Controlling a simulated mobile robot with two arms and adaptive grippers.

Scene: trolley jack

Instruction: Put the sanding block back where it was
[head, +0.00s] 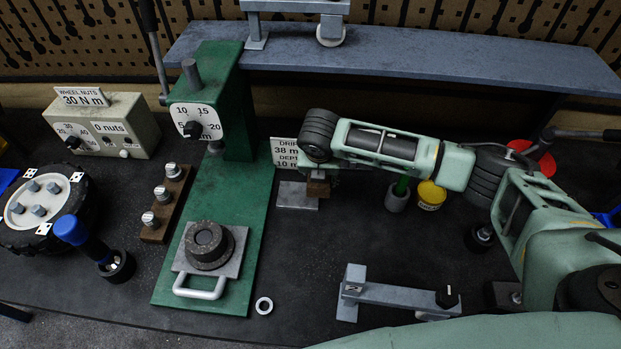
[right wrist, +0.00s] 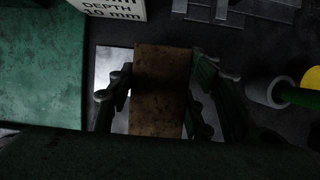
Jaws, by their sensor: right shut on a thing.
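The brown sanding block (right wrist: 158,92) fills the space between the two dark fingers of my right gripper (right wrist: 160,100) in the right wrist view. The gripper is shut on it. In the head view only a small part of the block (head: 318,187) shows below my right wrist. It is over or at the right side of a pale grey plate (head: 294,196) on the bench. I cannot tell whether the block touches the plate. The plate also shows to the left of the block in the right wrist view (right wrist: 108,62). My left gripper is not in view.
A sign reading "38 m... DEPTH 10 mm" (head: 285,152) stands behind the plate. The green press stand (head: 215,230) is to its left. A grey cup (head: 397,196) and a yellow tin (head: 430,195) are to its right. The bench in front of the plate is clear.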

